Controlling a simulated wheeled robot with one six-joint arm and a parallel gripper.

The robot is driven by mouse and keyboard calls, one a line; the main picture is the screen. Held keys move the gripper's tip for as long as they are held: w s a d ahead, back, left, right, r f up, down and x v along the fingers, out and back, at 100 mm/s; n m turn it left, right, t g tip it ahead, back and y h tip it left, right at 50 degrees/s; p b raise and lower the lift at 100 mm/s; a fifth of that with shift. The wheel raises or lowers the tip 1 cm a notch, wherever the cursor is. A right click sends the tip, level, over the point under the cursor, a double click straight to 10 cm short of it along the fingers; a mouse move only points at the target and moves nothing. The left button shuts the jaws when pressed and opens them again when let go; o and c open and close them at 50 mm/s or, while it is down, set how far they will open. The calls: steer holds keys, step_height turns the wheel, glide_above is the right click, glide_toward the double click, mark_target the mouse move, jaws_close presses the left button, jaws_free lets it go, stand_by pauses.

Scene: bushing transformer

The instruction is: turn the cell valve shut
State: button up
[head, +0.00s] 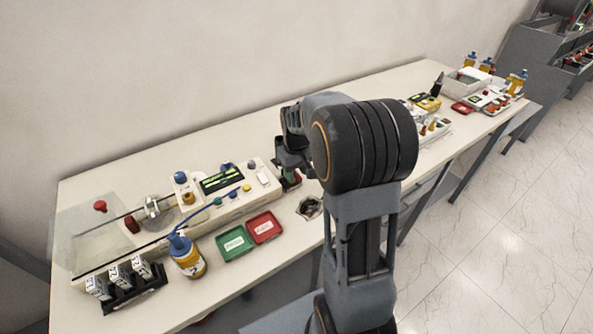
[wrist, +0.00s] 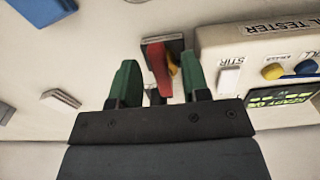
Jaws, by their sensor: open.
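My gripper (wrist: 160,85) is open, with its two green fingertips apart. In the wrist view, a narrow red piece with a yellow part behind it (wrist: 158,62) shows just beyond the gap between the fingers, on a dark base. Whether a finger touches it cannot be told. The oil tester (wrist: 225,42), a pale box with a lit display, stands to the right of the fingers. It has a yellow knob (wrist: 273,71) and a blue knob (wrist: 306,68); the small labels are too blurred to tell which control is the cell valve. In the head view, my gripper (head: 290,180) is beside the tester's right end.
A green tray (head: 234,244) and a red tray (head: 264,227) lie at the bench's front. A blue-capped bottle (head: 187,257) stands left of them. More equipment sits at the bench's far right (head: 487,97). My arm hides the middle of the bench.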

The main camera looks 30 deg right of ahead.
jaws_close()
stand_by(0.3)
steer(key=n, duration=0.1)
steer(key=d+n, duration=0.1)
steer(key=n, duration=0.2)
steer(key=shift+w+d+n, duration=0.2)
steer(key=shift+w+n, duration=0.05)
steer(key=shift+n, duration=0.15)
steer(key=n, duration=0.2)
steer(key=w+d+n, duration=0.1)
steer(key=n, duration=0.1)
steer(key=shift+n, duration=0.3)
steer(key=n, duration=0.3)
steer(key=w+n, duration=0.1)
steer(key=shift+w+d, duration=0.1)
steer(key=shift+d, duration=0.25)
steer(key=shift+w+n, duration=0.35)
steer(key=shift+n, duration=0.8)
steer(key=shift+w+n, duration=0.3)
steer(key=shift+n, duration=0.85)
